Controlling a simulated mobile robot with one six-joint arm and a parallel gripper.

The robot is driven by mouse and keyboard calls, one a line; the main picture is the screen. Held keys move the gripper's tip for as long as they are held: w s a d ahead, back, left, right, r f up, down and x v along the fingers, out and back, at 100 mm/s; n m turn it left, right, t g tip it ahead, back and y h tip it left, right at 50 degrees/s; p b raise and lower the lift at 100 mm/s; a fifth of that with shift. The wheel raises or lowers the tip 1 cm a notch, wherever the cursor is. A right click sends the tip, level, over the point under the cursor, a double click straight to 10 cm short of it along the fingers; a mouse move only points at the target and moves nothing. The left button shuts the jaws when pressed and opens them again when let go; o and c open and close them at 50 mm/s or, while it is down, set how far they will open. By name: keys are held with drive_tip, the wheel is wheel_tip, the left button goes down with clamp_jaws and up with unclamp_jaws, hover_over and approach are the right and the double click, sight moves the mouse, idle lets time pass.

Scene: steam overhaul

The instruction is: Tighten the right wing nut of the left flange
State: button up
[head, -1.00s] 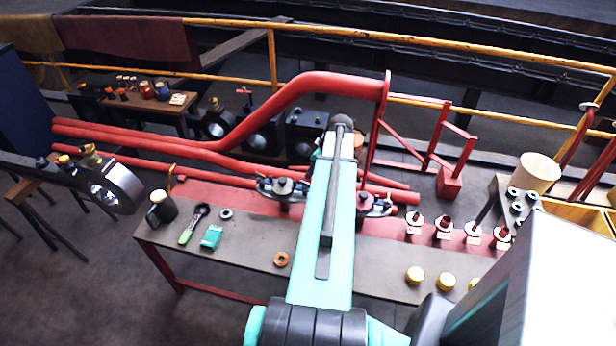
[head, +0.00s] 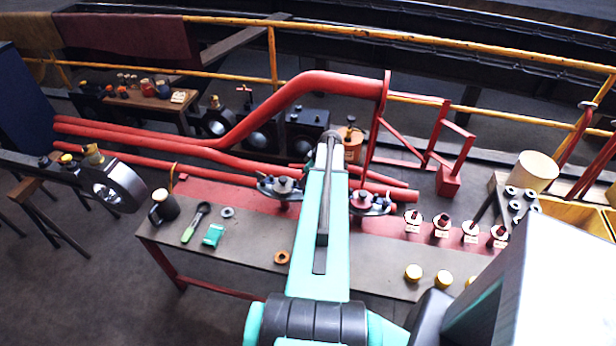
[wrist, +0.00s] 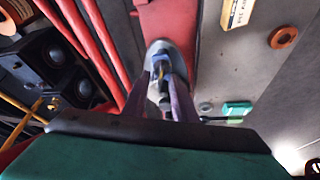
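In the head view the left flange (head: 283,187) sits on a red pipe line at the back of the bench. Its right side is close to my arm, and its right wing nut is not clear there. In the wrist view a grey oval flange (wrist: 157,47) lies beyond my gripper (wrist: 165,98). A small blue part (wrist: 166,88), seemingly a wing nut, shows between the two fingers. The fingers stand apart on either side of it; contact cannot be seen. My gripper is hidden behind my arm in the head view.
A second flange (head: 367,202) stands right of my arm. Red pipes (head: 150,142) run behind.

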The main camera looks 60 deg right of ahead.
clamp_jaws()
drive_tip(key=shift+d+r, duration=0.1)
drive_tip(key=shift+d, duration=0.2)
drive_tip(key=shift+a, duration=0.25)
